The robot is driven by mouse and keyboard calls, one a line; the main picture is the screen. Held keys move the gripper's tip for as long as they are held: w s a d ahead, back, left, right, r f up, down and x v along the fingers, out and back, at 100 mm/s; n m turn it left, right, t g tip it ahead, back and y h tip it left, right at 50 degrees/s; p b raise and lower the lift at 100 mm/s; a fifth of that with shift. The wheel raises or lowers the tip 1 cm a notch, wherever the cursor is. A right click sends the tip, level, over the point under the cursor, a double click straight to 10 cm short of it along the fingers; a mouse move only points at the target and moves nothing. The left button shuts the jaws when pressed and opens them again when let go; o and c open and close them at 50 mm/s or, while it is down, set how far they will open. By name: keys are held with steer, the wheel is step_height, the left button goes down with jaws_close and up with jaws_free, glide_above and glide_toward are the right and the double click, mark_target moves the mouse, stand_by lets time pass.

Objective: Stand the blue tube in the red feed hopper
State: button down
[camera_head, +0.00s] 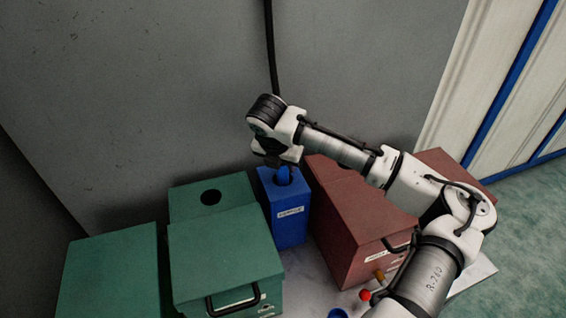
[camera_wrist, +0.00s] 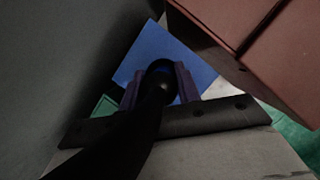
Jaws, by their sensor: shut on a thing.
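The blue tube (camera_head: 284,174) shows as a short blue piece below my gripper (camera_head: 278,163), at the top opening of the blue box (camera_head: 289,226). My gripper is shut on the tube, seen from above in the wrist view, where its two fingers (camera_wrist: 157,85) flank it. A thick black hose (camera_wrist: 140,135) runs to the tube and hides most of it. The tube's lower end is hidden, apparently inside the blue box. The red feed hopper (camera_head: 352,220) stands directly right of the blue box; my arm crosses over it and hides part of its top.
A green hopper (camera_head: 225,250) with a round dark hole stands left of the blue box, with another green box (camera_head: 108,275) beyond it. A black hose (camera_head: 271,45) hangs along the grey wall (camera_head: 150,90). A red knob (camera_head: 365,295) shows near the front.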

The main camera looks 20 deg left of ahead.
step_height(320, 180, up, 14)
steer(key=p, duration=1.1)
steer(key=shift+f, duration=0.15)
stand_by(0.5)
